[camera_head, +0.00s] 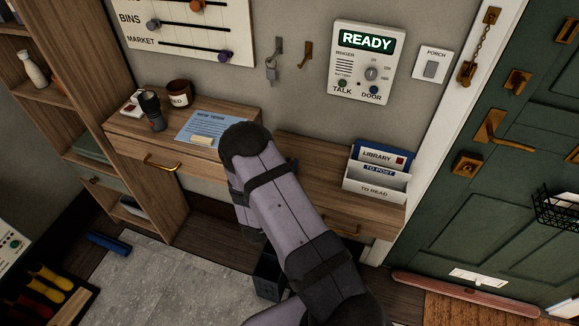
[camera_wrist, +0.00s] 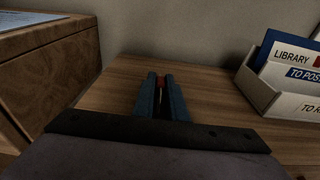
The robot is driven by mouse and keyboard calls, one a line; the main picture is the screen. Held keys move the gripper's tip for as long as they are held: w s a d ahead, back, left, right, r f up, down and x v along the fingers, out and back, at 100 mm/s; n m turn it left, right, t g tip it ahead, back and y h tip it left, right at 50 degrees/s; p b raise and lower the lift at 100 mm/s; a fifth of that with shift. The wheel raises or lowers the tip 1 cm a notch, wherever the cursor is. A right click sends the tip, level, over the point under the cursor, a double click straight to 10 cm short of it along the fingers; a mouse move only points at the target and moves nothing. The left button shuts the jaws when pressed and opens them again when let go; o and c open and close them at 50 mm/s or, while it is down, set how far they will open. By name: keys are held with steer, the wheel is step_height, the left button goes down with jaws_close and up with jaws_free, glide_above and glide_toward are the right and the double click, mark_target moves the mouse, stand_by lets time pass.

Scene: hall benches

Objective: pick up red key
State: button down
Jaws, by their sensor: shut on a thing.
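In the wrist view my gripper (camera_wrist: 160,82) has its two blue fingers close together over the lower wooden bench top. A small red thing, which looks like the red key (camera_wrist: 160,83), shows between the fingertips, and the gripper is shut on it. Most of the key is hidden by the fingers. I cannot tell whether it touches the wood.
A letter rack (camera_head: 375,185) stands on the bench (camera_head: 310,165) to the right; it also shows in the wrist view (camera_wrist: 262,88). The raised drawer unit (camera_wrist: 60,65) is on the left. Grey keys (camera_head: 271,68) hang on a wall hook. A green door (camera_head: 490,200) is at the right.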

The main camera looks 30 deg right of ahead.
mark_target(290, 165)
steer(key=shift+r+b, duration=0.55)
steer(key=shift+r, duration=4.4)
